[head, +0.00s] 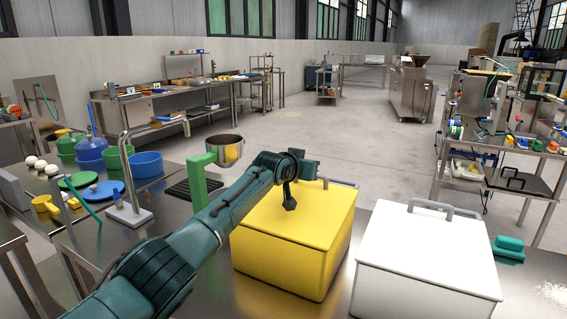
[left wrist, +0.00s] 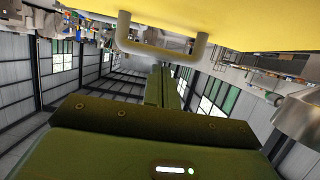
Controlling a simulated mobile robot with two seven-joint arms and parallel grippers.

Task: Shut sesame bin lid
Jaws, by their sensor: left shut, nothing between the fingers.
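A yellow bin (head: 290,238) stands on the steel table with its yellow lid lying flat and looking shut; a grey handle (head: 340,183) shows at the lid's far side. A white bin (head: 425,262) stands to its right, its lid also down, with a grey handle (head: 430,207). No label tells which one holds sesame. My left gripper (head: 290,205) is shut and empty, in front of the yellow lid in the head view; contact cannot be told. In the left wrist view the yellow lid (left wrist: 240,18) and its handle (left wrist: 160,48) lie beyond the shut fingers (left wrist: 165,88). My right gripper is not in view.
A steel pot (head: 224,151) and a green stand (head: 197,180) are left of the yellow bin. Blue and green bowls (head: 146,164) stand further left. A teal object (head: 508,245) lies right of the white bin. Open floor lies behind the table.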

